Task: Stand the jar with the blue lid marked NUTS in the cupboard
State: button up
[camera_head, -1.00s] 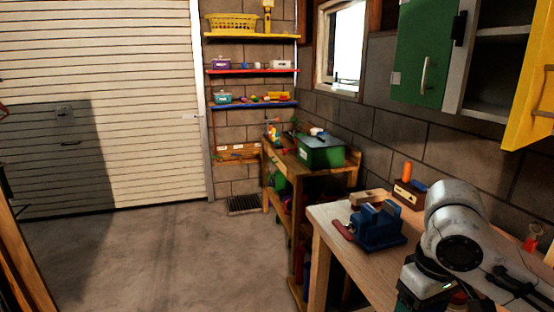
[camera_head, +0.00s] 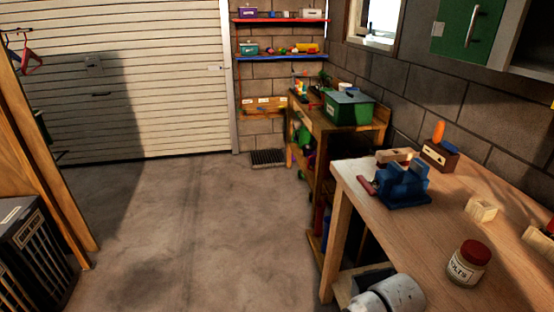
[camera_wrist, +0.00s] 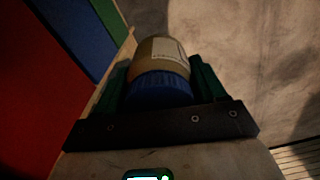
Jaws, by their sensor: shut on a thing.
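My gripper (camera_wrist: 160,76) is shut on a jar with a blue lid (camera_wrist: 160,88), held between its two dark green fingers in the wrist view. The jar's tan body and pale label (camera_wrist: 165,48) show beyond the lid; I cannot read the label. The gripper and this jar are out of the head view. The cupboard shows only in part at the top right of the head view: a green door (camera_head: 468,28) with a grey handle, and a grey frame (camera_head: 507,40) beside a shadowed opening cut off by the picture edge.
A red-lidded jar (camera_head: 468,264), its label ending in OLTS, stands on the wooden workbench (camera_head: 415,235). A blue vise (camera_head: 403,185), a wooden block (camera_head: 481,210) and an orange-handled tool (camera_head: 438,132) are also there. The concrete floor (camera_head: 200,230) is clear at centre. A dark crate (camera_head: 35,250) stands left.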

jog(key=s+f, duration=0.1)
jog(key=s+a+f, duration=0.1)
jog(key=f, duration=0.1)
jog(key=shift+s+a, duration=0.2)
jog(key=shift+d, duration=0.2)
jog(key=shift+a, duration=0.1)
dwell(0.5)
